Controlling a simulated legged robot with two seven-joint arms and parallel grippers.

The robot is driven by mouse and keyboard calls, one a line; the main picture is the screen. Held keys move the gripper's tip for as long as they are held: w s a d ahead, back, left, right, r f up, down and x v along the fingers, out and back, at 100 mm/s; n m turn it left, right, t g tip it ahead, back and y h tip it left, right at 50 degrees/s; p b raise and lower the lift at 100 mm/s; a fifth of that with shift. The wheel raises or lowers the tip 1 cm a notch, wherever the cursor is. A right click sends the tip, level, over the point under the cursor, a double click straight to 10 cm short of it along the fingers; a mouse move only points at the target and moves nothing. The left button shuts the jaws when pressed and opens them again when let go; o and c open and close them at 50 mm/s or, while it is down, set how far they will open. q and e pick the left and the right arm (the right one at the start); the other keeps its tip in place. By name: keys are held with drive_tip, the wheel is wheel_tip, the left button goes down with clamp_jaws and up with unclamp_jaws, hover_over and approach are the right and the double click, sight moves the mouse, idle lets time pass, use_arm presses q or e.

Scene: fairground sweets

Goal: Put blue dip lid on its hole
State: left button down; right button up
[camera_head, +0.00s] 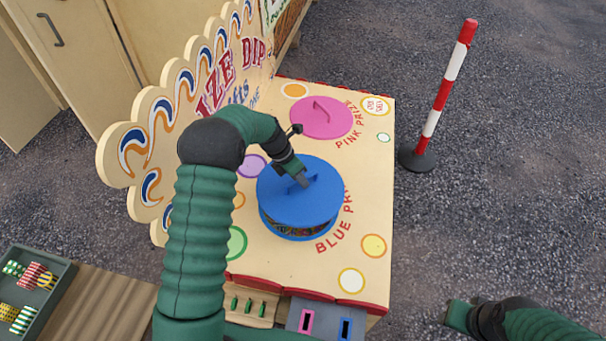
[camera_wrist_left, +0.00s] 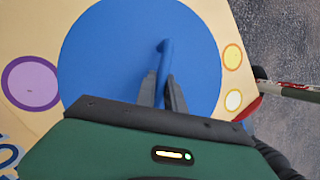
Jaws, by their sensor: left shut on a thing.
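The blue lid (camera_head: 292,205) is a round disc with a bar handle on top. My left gripper (camera_head: 303,181) is shut on that handle. In the left wrist view the gripper's fingers (camera_wrist_left: 162,92) pinch the handle, and the lid (camera_wrist_left: 105,60) fills the middle. The lid is over the blue-rimmed hole (camera_head: 300,237) beside the "BLUE PRIZE" lettering. A dark, colourful strip of the hole's inside shows below the lid's front edge, so the lid looks raised above the rim. My right gripper (camera_head: 458,315) is at the lower right, away from the lid; its jaws are unclear.
The pink lid (camera_head: 326,118) lies on the cream stall top (camera_head: 368,200) behind the blue one. A painted signboard (camera_head: 160,130) stands along the left. A striped post (camera_head: 440,100) stands on gravel at right. A tray (camera_head: 45,318) of small striped items is at lower left.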

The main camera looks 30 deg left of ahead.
sight(297, 187)
use_arm(q)
wheel_tip(297, 187, down, 6)
drive_tip(key=b, duration=0.5)
drive_tip(key=shift+a+b, duration=0.15)
drive_tip(key=shift+b, duration=0.25)
drive_tip(key=shift+a+f, duration=0.1)
drive_tip(key=shift+f, duration=0.85)
drive_tip(key=shift+r, duration=0.1)
drive_tip(key=shift+r+p, duration=0.1)
drive_tip(key=shift+p, duration=0.6)
drive_tip(key=shift+f, duration=0.7)
drive_tip(key=c, duration=1.3)
unclamp_jaws()
drive_tip(key=shift+s, duration=0.1)
drive_tip(key=shift+c, duration=0.2)
